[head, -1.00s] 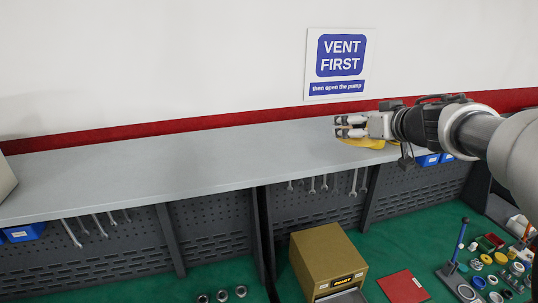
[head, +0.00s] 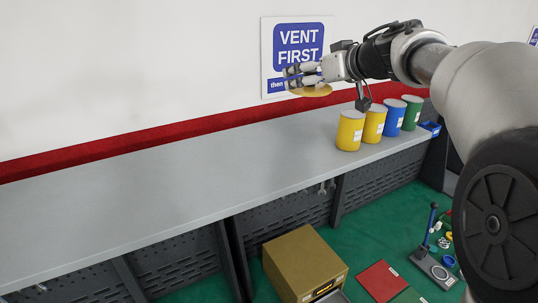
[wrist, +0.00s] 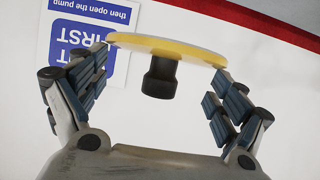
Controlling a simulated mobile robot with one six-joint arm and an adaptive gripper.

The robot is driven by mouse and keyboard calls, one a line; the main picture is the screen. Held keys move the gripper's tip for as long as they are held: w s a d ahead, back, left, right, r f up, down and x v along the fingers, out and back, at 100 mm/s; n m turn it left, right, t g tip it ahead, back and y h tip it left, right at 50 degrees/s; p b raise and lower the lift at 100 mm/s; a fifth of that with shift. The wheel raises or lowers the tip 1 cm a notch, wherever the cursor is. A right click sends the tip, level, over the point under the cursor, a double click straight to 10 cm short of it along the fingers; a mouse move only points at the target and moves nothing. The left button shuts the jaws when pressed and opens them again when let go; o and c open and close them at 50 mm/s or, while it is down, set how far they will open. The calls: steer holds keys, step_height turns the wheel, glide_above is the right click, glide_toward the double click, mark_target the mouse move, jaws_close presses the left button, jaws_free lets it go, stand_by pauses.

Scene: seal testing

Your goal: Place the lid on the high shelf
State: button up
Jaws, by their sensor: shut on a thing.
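The lid (head: 312,91) is a thin yellow disc held in my gripper (head: 292,77), in front of the wall sign and above the grey surface. In the wrist view the lid (wrist: 165,48) spans between the two fingers, with a black knob (wrist: 160,77) facing the palm. The fingers press on its opposite rims, and it looks slightly tilted there. A long grey shelf top (head: 190,180) runs along the wall below. I cannot tell whether this is the high shelf.
Two yellow canisters (head: 350,130), a blue canister (head: 395,117) and a green canister (head: 411,113) stand at the shelf's right end. The shelf's left and middle are bare. A tan box (head: 300,262) and red panel (head: 382,281) are below. A sign (head: 297,42) hangs behind.

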steer(key=b, duration=0.2)
glide_above(305, 159)
step_height(305, 159, down, 15)
steer(key=shift+s+r, duration=0.1)
steer(key=shift+f+b, duration=0.75)
steer(key=shift+f, duration=1.55)
steer(key=shift+f, duration=0.2)
steer(key=o, duration=1.2)
